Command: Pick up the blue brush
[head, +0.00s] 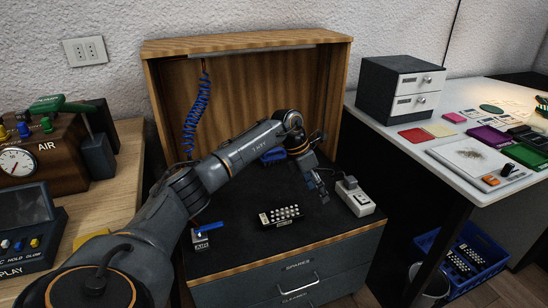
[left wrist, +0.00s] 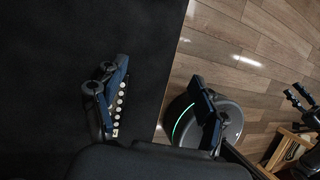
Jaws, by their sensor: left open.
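A blue object (head: 273,156) that looks like the brush lies on the dark cabinet top (head: 240,255) in the head view, toward the back. My left arm passes in front and hides part of it. My left gripper (head: 320,188) is to the right of it and nearer the front, pointing down, apart from it. In the left wrist view the left gripper (left wrist: 156,100) is open, its fingers wide apart with nothing between them. The blue brush does not show there.
A black block with white buttons (head: 281,216) lies mid-top; a finger partly covers it in the left wrist view (left wrist: 121,103). A white box (head: 355,198) stands right of the gripper. A blue-levered device (head: 206,232) is front left. A blue coiled hose (head: 196,115) hangs behind.

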